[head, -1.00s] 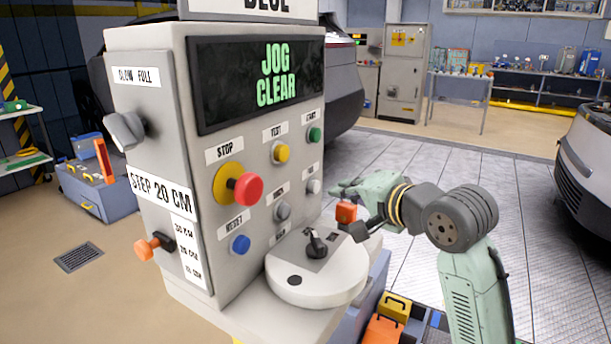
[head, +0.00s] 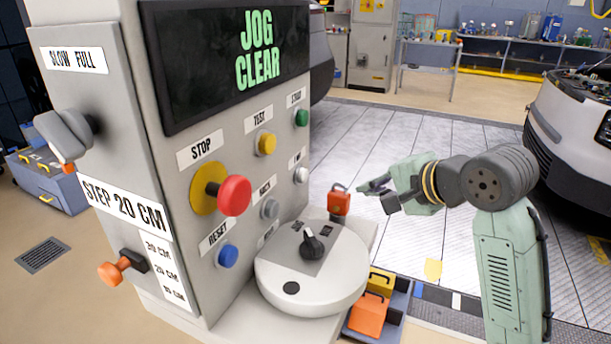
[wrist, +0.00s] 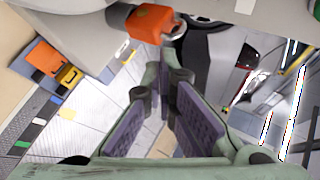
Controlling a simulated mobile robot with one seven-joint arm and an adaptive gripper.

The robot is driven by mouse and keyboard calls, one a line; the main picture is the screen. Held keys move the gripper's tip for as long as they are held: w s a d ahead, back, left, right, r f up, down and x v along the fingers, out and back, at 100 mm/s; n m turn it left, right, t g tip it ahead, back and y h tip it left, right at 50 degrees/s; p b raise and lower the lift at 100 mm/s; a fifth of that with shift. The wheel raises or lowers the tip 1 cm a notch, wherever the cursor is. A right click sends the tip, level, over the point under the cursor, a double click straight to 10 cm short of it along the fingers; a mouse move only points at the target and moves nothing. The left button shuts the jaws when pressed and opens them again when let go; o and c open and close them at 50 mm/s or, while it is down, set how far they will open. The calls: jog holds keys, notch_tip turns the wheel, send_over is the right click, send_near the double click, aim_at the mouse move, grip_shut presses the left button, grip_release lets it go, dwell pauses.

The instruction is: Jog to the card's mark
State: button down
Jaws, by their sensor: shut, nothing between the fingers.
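The control cabinet (head: 215,150) stands at the left in the head view, its screen (head: 255,50) reading "JOG CLEAR". A "STEP 20 CM" label (head: 125,207) is on its side, above an orange-tipped lever (head: 122,268) and a list of centimetre steps. A round grey pod (head: 312,285) with a black knob (head: 313,243) sits at its front. My gripper (head: 376,191) is shut and empty, right of an orange block (head: 339,201). The wrist view shows the gripper fingers (wrist: 168,82) below an orange block (wrist: 152,22) with a metal ring. I cannot make out a card.
A "SLOW FULL" handle (head: 65,135) sticks out of the cabinet's side. Red stop (head: 235,195) and blue reset (head: 228,256) buttons face front. Orange and yellow boxes (head: 370,313) stand below. A yellow square (head: 433,268) lies on the open tiled floor. A white car (head: 575,120) is at right.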

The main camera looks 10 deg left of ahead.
aim_at(329, 192)
jog(key=a, duration=0.2)
jog(key=w+a, duration=0.1)
jog(key=a, duration=0.1)
jog(key=w+a+b, duration=0.1)
jog(key=a, duration=0.1)
jog(key=shift+a, duration=0.3)
jog(key=shift+w+a, duration=0.2)
jog(key=shift+a, duration=0.3)
jog(key=shift+w+a, duration=0.2)
jog(key=shift+a, duration=0.25)
dwell(0.5)
jog(key=shift+w+a+p, duration=0.1)
jog(key=shift+a+p, duration=0.3)
jog(key=shift+w+a, duration=0.15)
jog(key=shift+a, duration=0.35)
dwell(1.3)
dwell(2.4)
jog(key=shift+s+d+p, duration=0.3)
jog(key=shift+d+p, duration=0.1)
jog(key=shift+d, duration=0.5)
jog(key=shift+d, duration=0.1)
